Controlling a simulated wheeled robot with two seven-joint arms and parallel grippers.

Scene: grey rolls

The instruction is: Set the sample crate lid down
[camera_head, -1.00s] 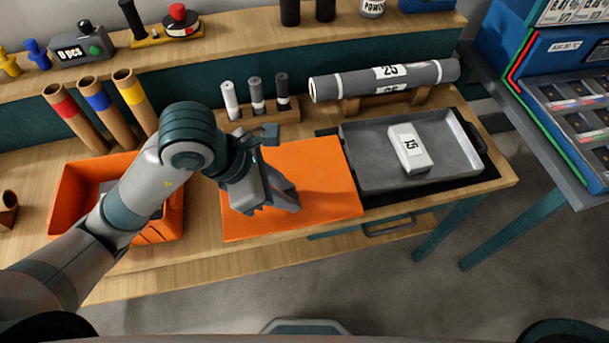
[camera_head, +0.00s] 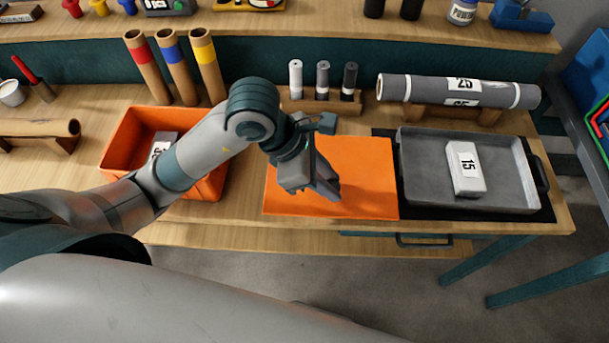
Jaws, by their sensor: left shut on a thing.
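The sample crate lid is a flat orange panel (camera_head: 365,175) in the middle of the bench, left of the grey tray. My left gripper (camera_head: 322,188) is over the lid's middle, pointing down, and is shut on it. The grip point is hidden by the gripper body. I cannot tell whether the lid's underside touches the bench. The open orange crate (camera_head: 118,150) stands to the left, behind my left arm, with a white-labelled grey block (camera_head: 162,143) inside. My right gripper is not in view.
The grey tray (camera_head: 415,180) on a black mat (camera_head: 540,212) holds a block labelled 15 (camera_head: 467,170), close to the lid's right edge. Cardboard tubes (camera_head: 172,70) stand behind the crate.

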